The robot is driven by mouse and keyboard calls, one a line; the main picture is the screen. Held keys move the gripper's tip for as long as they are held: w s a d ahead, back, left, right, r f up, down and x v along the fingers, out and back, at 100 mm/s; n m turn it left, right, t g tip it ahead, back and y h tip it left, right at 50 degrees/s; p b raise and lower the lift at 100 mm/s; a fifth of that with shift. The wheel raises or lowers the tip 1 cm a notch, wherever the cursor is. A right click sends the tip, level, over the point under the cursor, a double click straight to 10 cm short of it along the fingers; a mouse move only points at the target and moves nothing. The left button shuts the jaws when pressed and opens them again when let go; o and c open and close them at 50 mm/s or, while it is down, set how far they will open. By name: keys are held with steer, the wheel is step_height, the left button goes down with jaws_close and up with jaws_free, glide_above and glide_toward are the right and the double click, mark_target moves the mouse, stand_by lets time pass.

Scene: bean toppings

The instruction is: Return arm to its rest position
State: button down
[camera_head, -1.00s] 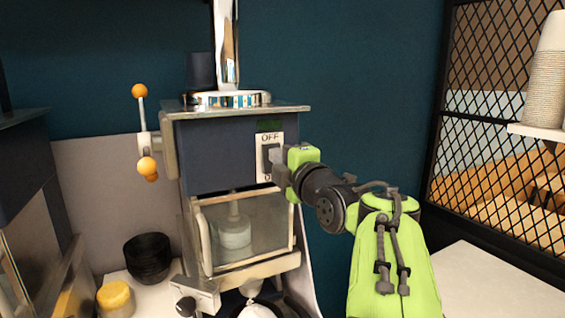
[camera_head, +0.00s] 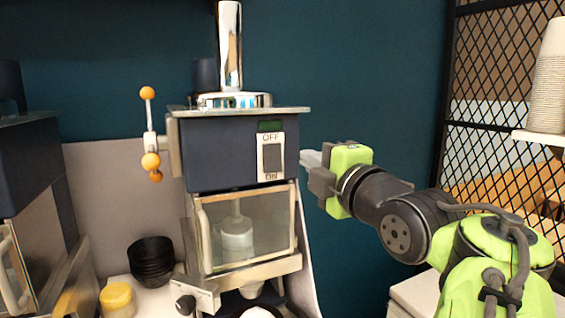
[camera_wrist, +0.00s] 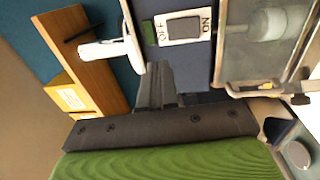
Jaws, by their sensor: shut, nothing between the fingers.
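My gripper (camera_head: 309,158) is shut and empty, to the right of the machine's upper front in the head view. Its dark fingers also show in the wrist view (camera_wrist: 156,86), and a gap separates them from the switch. The machine (camera_head: 225,150) has a dark blue housing. On its front is a white OFF/ON switch plate with a dark rocker (camera_head: 272,157), which also shows in the wrist view (camera_wrist: 183,27). My green and dark arm reaches in from the lower right.
A clear-fronted chamber (camera_head: 245,232) sits below the switch. A lever with orange knobs (camera_head: 150,135) is on the machine's left. Black bowls (camera_head: 151,262) and a yellow-topped jar (camera_head: 117,299) stand on the counter. Stacked cups (camera_head: 548,85) stand on a shelf by the mesh at right.

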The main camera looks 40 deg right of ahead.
steer(key=shift+s, duration=0.2)
steer(key=w+a+f+m+g+y, duration=0.2)
steer(key=a+f+m+g+y, duration=0.45)
steer(key=a+f, duration=0.9)
steer(key=s+a+f+m+g, duration=0.3)
steer(key=s+f, duration=0.3)
steer(key=f, duration=0.2)
steer(key=s+a+f+m+g+h, duration=0.1)
steer(key=s+a+f+m+g, duration=0.2)
steer(key=s+f, duration=0.4)
step_height(320, 180, down, 2)
steer(key=shift+a+f+m, duration=0.25)
steer(key=shift+a+m, duration=0.2)
steer(key=shift+m, duration=0.7)
